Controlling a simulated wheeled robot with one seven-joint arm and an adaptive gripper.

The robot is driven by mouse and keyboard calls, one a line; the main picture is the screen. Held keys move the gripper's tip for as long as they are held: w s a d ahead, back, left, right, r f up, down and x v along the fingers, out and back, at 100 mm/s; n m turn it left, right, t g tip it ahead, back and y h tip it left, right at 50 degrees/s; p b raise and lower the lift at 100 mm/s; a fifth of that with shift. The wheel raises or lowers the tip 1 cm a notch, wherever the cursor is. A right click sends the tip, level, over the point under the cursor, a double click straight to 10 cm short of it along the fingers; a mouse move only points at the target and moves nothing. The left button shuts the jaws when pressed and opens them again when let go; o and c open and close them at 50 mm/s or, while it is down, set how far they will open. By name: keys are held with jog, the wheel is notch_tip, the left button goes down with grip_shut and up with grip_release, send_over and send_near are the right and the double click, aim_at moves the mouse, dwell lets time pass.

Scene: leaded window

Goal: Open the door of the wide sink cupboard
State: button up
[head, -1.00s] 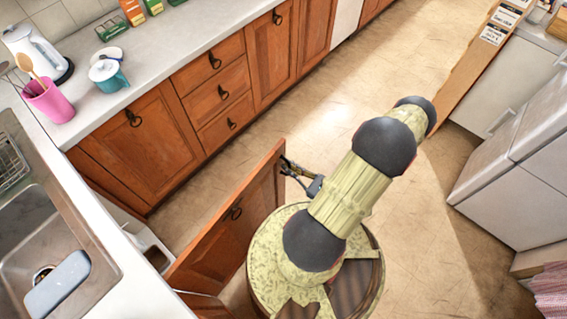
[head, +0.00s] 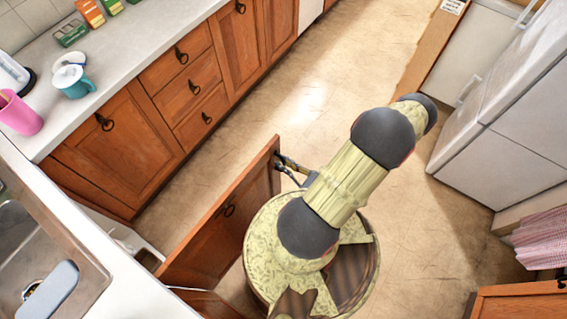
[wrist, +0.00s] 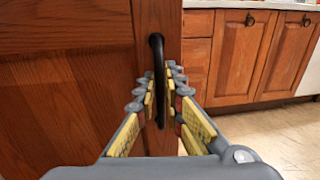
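The wooden sink cupboard door (head: 205,250) stands swung out from the counter in the head view, beside the sink. In the wrist view the brown door (wrist: 70,90) fills the left side, with a black handle (wrist: 157,52) near its right edge. My gripper (wrist: 161,85) has its fingers drawn close together on both sides of this handle, shut on it. In the head view my gripper (head: 290,166) is at the door's free edge, small and partly hidden by my arm. A dark ring also shows on the door face toward the head camera.
The sink (head: 45,262) and white countertop (head: 115,275) lie at left. Wooden drawers (head: 190,88) and cupboards line the back. White appliances (head: 490,120) stand at right. A wooden unit (head: 520,303) is at lower right. The floor (head: 320,70) between is clear.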

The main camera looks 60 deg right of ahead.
jog(key=o, duration=0.3)
jog(key=shift+s, duration=0.15)
jog(key=s+a, duration=0.1)
jog(key=s, duration=0.6)
dwell(0.4)
dwell(0.5)
